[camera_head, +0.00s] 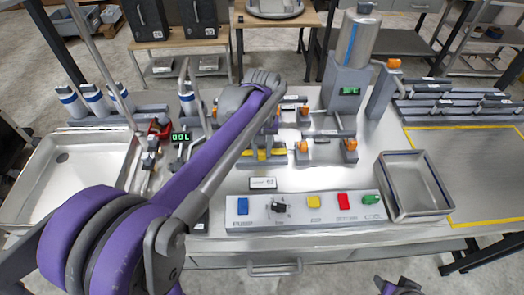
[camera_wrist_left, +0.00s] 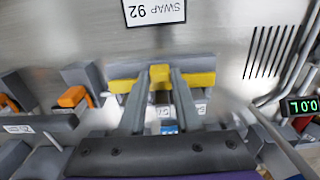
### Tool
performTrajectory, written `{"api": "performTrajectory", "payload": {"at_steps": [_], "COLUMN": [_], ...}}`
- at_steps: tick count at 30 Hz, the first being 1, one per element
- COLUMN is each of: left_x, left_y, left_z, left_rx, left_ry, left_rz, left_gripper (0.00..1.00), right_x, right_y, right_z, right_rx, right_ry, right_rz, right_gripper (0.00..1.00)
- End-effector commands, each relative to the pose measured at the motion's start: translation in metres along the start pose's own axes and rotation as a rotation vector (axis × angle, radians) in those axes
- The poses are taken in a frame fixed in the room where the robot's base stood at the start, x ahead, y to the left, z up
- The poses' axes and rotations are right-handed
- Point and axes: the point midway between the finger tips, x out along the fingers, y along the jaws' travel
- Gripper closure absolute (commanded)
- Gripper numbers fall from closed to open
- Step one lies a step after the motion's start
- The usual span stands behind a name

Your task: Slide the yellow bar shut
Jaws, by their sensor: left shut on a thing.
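The yellow bar (camera_head: 262,155) is on a grey fixture in the middle of the bench, partly hidden by my left arm in the head view. In the left wrist view the yellow bar (camera_wrist_left: 200,79) shows on both sides of a raised yellow grip. My left gripper (camera_wrist_left: 160,79) has its two grey fingers shut on that grip, one on each side. In the head view the left gripper (camera_head: 264,140) is above the bar, mostly hidden behind its wrist. Part of my right gripper (camera_head: 398,288) shows at the bottom edge; its fingers are unclear.
A panel (camera_head: 300,211) with blue, yellow, red and green controls lies in front. Fixtures with orange knobs (camera_head: 350,145) stand right of the bar. A metal tray (camera_head: 416,207) is at the right, a sink (camera_head: 30,205) at the left, and a steel dispenser (camera_head: 357,40) behind.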

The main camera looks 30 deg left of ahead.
Motion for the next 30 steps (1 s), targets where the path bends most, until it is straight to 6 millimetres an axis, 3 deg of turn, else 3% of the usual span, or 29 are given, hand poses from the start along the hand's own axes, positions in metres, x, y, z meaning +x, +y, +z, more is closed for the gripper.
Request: {"api": "performTrajectory", "payload": {"at_steps": [3, 4, 8, 20, 30], "left_x": [-0.001, -0.001, -0.001, -0.008, -0.073], "left_y": [0.000, 0.000, 0.000, 0.000, 0.000], "left_z": [-0.003, -0.003, -0.003, -0.002, -0.002], "left_rx": [-0.001, -0.001, -0.001, -0.001, -0.001], "left_ry": [0.010, 0.011, 0.009, 0.007, 0.007], "left_rz": [0.000, 0.000, 0.000, 0.000, 0.000], "left_gripper": [1.00, 0.62, 0.39, 0.38, 0.38], "right_x": [0.000, 0.000, 0.000, -0.001, -0.005], "right_y": [0.000, 0.000, 0.000, 0.000, 0.000], "right_z": [0.000, 0.000, 0.000, -0.001, -0.005], "right_rx": [0.000, 0.000, 0.000, 0.000, 0.000], "right_ry": [0.000, 0.000, 0.000, 0.000, 0.004], "right_rz": [0.000, 0.000, 0.000, 0.000, 0.000], "right_gripper": [0.50, 0.50, 0.50, 0.50, 0.50]}}
